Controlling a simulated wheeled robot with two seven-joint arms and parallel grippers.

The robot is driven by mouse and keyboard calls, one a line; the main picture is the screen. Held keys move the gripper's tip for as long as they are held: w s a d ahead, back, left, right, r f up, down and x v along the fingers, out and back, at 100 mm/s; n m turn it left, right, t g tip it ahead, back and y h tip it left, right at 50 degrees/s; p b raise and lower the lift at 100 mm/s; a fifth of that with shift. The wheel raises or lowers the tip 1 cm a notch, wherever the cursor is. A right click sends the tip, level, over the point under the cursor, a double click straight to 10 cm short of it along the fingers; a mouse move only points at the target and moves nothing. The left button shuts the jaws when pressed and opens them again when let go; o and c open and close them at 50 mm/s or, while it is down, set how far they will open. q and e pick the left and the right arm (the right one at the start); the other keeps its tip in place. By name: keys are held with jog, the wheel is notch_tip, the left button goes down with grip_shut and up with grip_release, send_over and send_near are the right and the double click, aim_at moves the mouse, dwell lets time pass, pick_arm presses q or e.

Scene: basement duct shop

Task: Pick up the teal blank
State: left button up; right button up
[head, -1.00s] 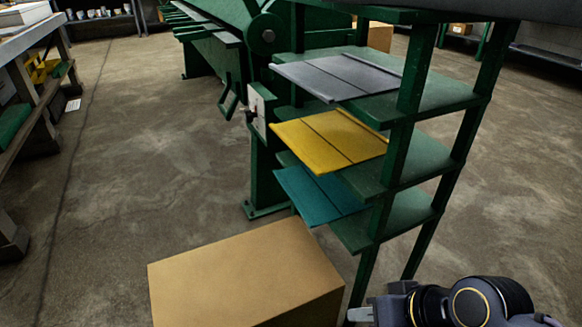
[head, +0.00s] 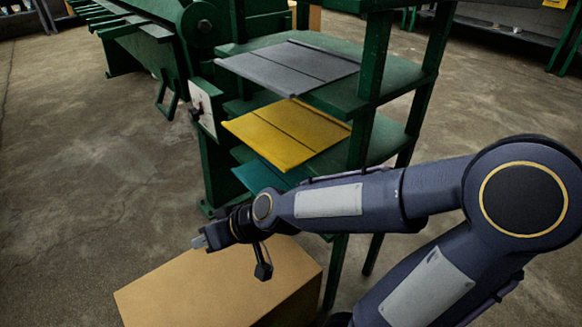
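The teal blank (head: 259,174) is a flat sheet on a lower shelf of the green rack, under the yellow blank. Its left edge sticks out past the shelf, and my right arm hides its front and right part. My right gripper (head: 199,242) is at the end of the arm coming in from the right. It is above the cardboard box, in front and to the left of the teal blank and apart from it. Its fingers are small and seen side-on, so their opening is unclear. My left gripper is not in view.
The green rack (head: 391,133) also holds a yellow blank (head: 283,136) and a grey blank (head: 285,66) on higher shelves. A cardboard box (head: 200,292) stands on the floor before it. A green machine (head: 150,42) stands behind. The floor at left is clear.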

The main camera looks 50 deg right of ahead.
jog(key=w+d+f+h, duration=0.2)
jog(key=w+f+h, duration=0.1)
jog(key=w+f, duration=0.25)
jog(key=n+h+p, duration=0.3)
jog(key=n+h, duration=0.4)
jog(key=h, duration=1)
send_near(257, 190)
jog(key=d, duration=0.3)
jog(key=b+x, duration=0.1)
jog(key=x, duration=0.1)
jog(key=b+x, duration=0.1)
jog(key=x, duration=0.1)
jog(key=w+b+x, duration=0.1)
jog(key=x, duration=0.1)
jog(key=shift+w+a+f, duration=0.1)
jog(key=shift+a+f, duration=0.1)
jog(key=shift+f, duration=0.2)
jog(key=shift+w+d+r, duration=0.1)
jog(key=shift+w+d, duration=0.15)
jog(key=shift+d, duration=0.2)
grip_shut()
